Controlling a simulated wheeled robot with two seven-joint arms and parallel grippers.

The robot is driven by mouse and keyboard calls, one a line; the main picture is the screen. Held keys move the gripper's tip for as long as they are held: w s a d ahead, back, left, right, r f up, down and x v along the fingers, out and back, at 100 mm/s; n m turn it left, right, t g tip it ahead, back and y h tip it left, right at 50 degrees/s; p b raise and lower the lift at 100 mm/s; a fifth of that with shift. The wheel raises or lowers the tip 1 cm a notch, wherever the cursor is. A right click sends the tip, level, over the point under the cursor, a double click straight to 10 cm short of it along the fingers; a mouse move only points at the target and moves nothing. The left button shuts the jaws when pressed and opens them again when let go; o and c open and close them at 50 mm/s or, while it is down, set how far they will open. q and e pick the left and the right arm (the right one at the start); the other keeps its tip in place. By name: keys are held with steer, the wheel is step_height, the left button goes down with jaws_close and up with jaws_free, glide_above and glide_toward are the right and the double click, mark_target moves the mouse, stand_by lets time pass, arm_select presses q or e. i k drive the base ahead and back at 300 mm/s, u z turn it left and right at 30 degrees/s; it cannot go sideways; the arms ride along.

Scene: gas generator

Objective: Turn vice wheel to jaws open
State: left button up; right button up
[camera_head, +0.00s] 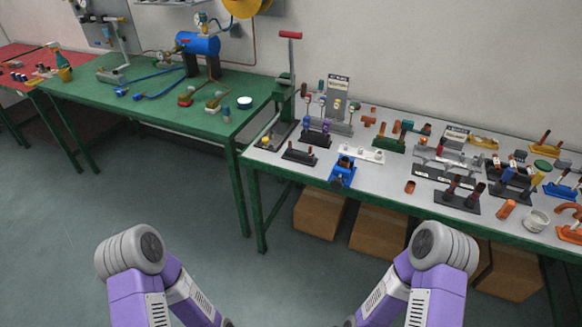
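A small blue vice (342,173) sits at the front edge of the light-topped bench, left of its middle. Its wheel and the gap between its jaws are too small to make out. My two purple and grey arms show at the bottom, the left one at lower left and the right one at lower right, well in front of the bench. Both run down out of the bottom edge, and neither gripper's fingers are in view. Nothing of mine touches the vice.
The light-topped bench (390,190) carries several racks, tools and copper fittings around the vice. Cardboard boxes (375,230) stand under it. A green bench (150,115) with a blue tank (198,44) stands to the left. The floor (200,205) in front is clear.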

mark_target(336, 184)
steer(key=u, duration=1.25)
steer(key=i, duration=0.55)
steer(key=z, duration=3.2)
steer(key=i, duration=0.9)
steer(key=u, duration=1.75)
